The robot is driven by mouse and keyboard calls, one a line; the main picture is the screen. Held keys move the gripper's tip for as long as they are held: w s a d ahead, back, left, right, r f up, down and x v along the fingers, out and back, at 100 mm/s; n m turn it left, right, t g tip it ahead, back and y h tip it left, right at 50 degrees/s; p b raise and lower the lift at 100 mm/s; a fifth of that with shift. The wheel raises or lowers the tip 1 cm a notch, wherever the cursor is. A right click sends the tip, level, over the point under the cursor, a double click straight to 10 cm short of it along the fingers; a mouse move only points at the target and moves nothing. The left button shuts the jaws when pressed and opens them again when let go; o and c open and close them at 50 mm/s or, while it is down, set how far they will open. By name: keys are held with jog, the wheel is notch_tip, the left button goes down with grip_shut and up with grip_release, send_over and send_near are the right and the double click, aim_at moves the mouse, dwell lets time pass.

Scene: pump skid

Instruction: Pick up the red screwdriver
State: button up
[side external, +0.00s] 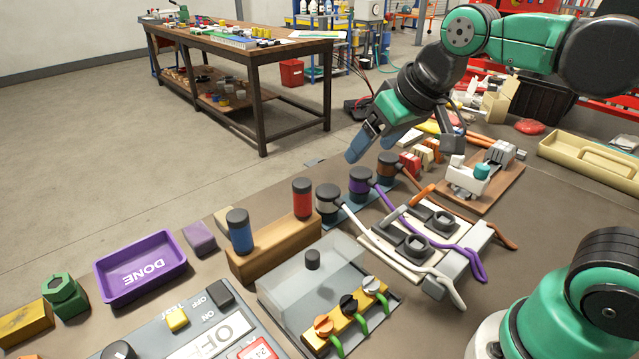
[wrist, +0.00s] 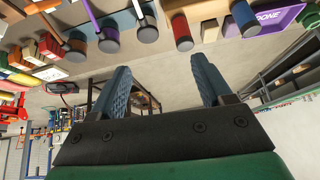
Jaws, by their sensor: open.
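My gripper (side external: 405,145) is open and empty, above the far side of the bench and apart from everything on it. Its two blue fingers also show in the wrist view (wrist: 162,75). I cannot clearly pick out a red screwdriver. Several long coloured pieces, among them an orange-yellow one (side external: 430,127), lie behind my gripper and are partly hidden by it. Similar coloured ends (wrist: 14,80) show at the left edge of the wrist view, too small to identify. A red cylinder with a black cap (side external: 302,199) stands upright in a wooden block.
A blue capped cylinder (side external: 239,232) shares the wooden block (side external: 275,248). Hoses and a valve plate (side external: 405,245) fill the middle. A clear cover (side external: 300,270), a control panel (side external: 195,330) and a purple DONE tray (side external: 140,268) lie nearer. A cream tray (side external: 590,160) stands at right.

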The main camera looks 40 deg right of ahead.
jog(key=w+a+m+g, duration=0.1)
jog(key=w+g, duration=0.1)
jog(key=w, duration=0.1)
jog(key=w+a+m+g, duration=0.1)
jog(key=w+m, duration=0.1)
jog(key=w, duration=0.1)
jog(key=w+a+m+g, duration=0.1)
jog(key=w+g, duration=0.1)
jog(key=w, duration=0.1)
jog(key=shift+w+a+f+m+g, duration=0.2)
jog(key=shift+w+a+m+g, duration=0.1)
jog(key=shift+w+m, duration=0.1)
jog(key=shift+w+a+f+g, duration=0.2)
jog(key=shift+w+f+g, duration=0.1)
jog(key=shift+w+f, duration=0.15)
send_over(303, 205)
jog(key=w, duration=0.1)
jog(key=f, duration=0.6)
jog(key=shift+d+f, duration=0.4)
jog(key=shift+f, duration=3.2)
grip_shut()
